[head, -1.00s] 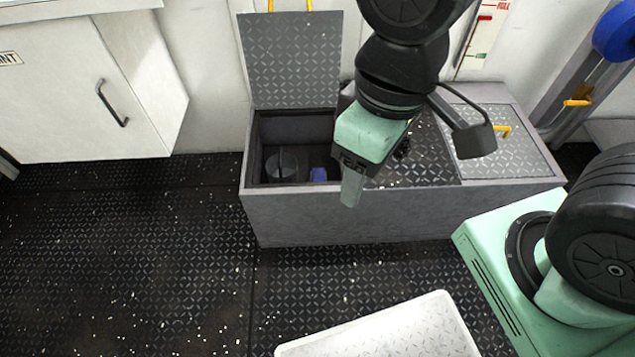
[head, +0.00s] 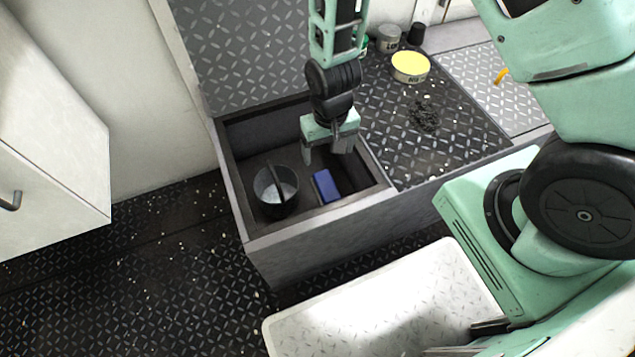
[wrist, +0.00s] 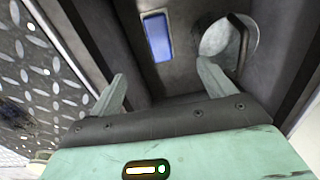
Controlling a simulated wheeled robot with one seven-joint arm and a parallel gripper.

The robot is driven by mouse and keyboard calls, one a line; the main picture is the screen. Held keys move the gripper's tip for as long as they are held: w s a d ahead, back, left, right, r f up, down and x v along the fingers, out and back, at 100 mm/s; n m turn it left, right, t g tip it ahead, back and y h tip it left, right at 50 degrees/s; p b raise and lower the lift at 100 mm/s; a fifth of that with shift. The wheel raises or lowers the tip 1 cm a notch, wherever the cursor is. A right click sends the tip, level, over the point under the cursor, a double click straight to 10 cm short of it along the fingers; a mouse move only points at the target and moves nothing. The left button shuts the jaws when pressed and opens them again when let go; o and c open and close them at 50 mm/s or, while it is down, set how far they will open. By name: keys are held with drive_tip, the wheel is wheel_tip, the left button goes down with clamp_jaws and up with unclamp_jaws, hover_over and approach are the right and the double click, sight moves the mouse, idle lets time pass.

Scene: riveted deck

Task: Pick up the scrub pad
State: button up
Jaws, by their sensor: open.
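The scrub pad (head: 327,186) is a small blue block lying on the floor of the open locker compartment (head: 301,216). It also shows in the wrist view (wrist: 158,38), beyond and between my fingertips. My gripper (head: 326,157) is open and empty, pointing down into the compartment. In the head view it appears above the pad and apart from it. In the wrist view, my gripper (wrist: 163,82) has its two fingers spread wide, with nothing between them.
A dark round pot (head: 275,192) with a bar across it stands left of the pad. The compartment walls surround both. A yellow-topped tin (head: 410,67), a grey can (head: 389,39) and dark debris (head: 424,115) are on the deck at right. A white tray (head: 290,335) is in front.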

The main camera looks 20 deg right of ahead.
sight(327, 185)
wheel_tip(327, 185, down, 18)
drive_tip(key=b, duration=0.8)
drive_tip(key=shift+w+d, duration=0.15)
drive_tip(key=c, duration=1.1)
